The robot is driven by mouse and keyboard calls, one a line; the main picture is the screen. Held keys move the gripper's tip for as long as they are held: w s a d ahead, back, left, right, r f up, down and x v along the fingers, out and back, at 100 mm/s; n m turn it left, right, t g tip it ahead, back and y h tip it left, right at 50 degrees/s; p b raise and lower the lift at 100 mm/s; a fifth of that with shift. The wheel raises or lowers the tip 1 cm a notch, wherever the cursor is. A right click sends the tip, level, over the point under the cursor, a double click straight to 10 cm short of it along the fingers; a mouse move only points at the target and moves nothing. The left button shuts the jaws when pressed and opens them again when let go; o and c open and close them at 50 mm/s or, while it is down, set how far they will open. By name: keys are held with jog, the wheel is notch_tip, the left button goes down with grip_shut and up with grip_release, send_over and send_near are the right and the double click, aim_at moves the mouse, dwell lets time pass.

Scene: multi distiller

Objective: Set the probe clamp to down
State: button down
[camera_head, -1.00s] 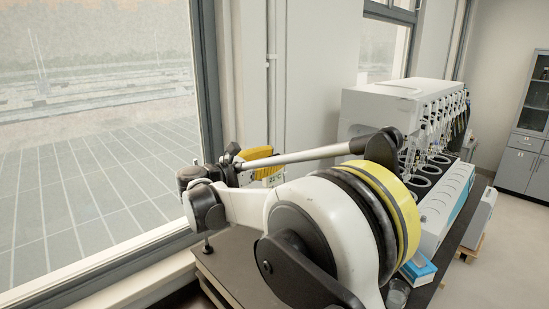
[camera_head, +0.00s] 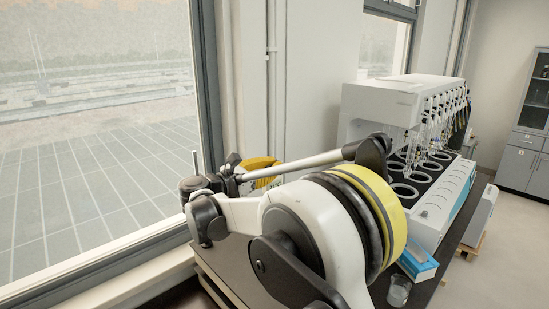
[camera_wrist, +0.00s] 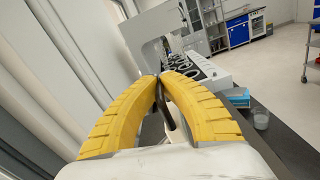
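The white multi distiller (camera_head: 383,101) stands on the dark bench beyond my arm. It also shows in the wrist view (camera_wrist: 147,34), past my fingertips. Glass tubes and thin fittings (camera_head: 432,118) hang in a row along its front, above round ring openings (camera_head: 403,190). I cannot single out the probe clamp among these small parts. My gripper (camera_wrist: 160,75) has two yellow ribbed fingers whose tips come together. In the head view the fingers are partly hidden behind my arm.
A blue and white box (camera_head: 417,264) and a clear beaker (camera_head: 399,291) stand on the near bench end. A large window (camera_head: 100,140) and wall lie to the left. Grey cabinets (camera_head: 522,165) stand at the far right, with open floor before them.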

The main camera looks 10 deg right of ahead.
notch_tip(320, 180, down, 8)
jog(key=b, duration=0.3)
jog(key=shift+s+f, duration=0.1)
jog(key=c, duration=1.5)
grip_release()
jog(key=shift+c, duration=0.2)
jog(key=v, duration=1.2)
